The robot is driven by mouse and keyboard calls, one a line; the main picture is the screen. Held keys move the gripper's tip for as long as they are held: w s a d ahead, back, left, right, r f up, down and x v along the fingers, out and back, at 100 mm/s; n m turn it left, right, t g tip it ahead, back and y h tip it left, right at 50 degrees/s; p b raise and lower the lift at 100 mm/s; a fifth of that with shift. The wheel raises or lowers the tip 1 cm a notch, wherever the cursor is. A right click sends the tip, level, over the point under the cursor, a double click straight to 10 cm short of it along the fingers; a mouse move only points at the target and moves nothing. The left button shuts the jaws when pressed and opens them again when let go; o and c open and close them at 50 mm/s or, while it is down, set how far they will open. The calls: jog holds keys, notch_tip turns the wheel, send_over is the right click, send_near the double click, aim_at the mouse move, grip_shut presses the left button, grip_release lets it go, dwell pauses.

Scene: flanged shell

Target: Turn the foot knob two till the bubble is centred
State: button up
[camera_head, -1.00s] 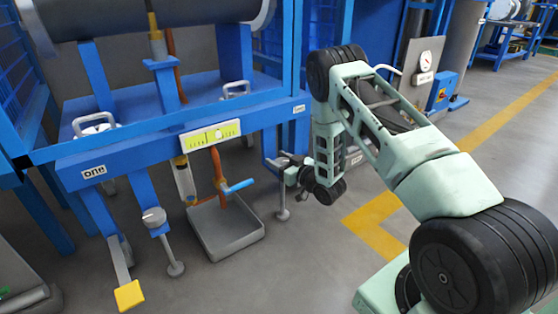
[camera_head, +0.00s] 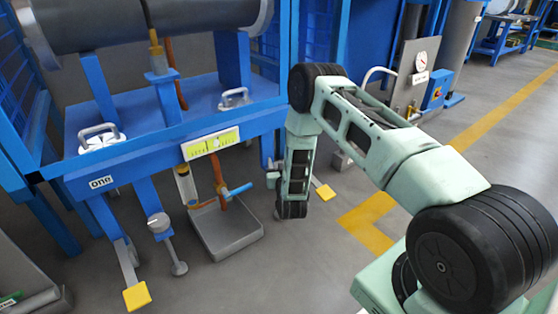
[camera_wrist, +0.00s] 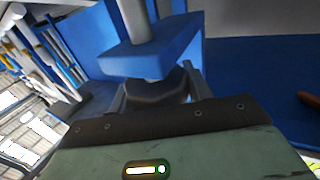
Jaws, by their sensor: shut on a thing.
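In the wrist view my gripper (camera_wrist: 158,93) is shut on a dark round knob (camera_wrist: 157,90), just under a blue bracket (camera_wrist: 150,52) with a grey rod through it. This looks like foot knob two, at the right leg of the blue stand. In the head view my wrist hides most of that foot; a small grey part (camera_head: 273,179) shows at its left. The level (camera_head: 211,142) is a yellow-green strip on the stand's front beam. Its bubble is too small to place surely. The other foot knob (camera_head: 158,222) stands near the label "one" (camera_head: 101,182).
A grey tray (camera_head: 228,238) with an orange post and blue handle lies under the beam. Yellow pedals show at the front left (camera_head: 136,296) and right of my wrist (camera_head: 323,190). A gauge panel (camera_head: 418,72) stands behind my arm. The floor at right is mostly clear.

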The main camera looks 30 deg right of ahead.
jog(key=shift+m+g+h, duration=0.3)
jog(key=shift+h, duration=0.1)
jog(key=o, duration=1)
jog(key=shift+p+v, duration=4.4)
jog(key=shift+v, duration=4.35)
jog(key=shift+f, duration=0.1)
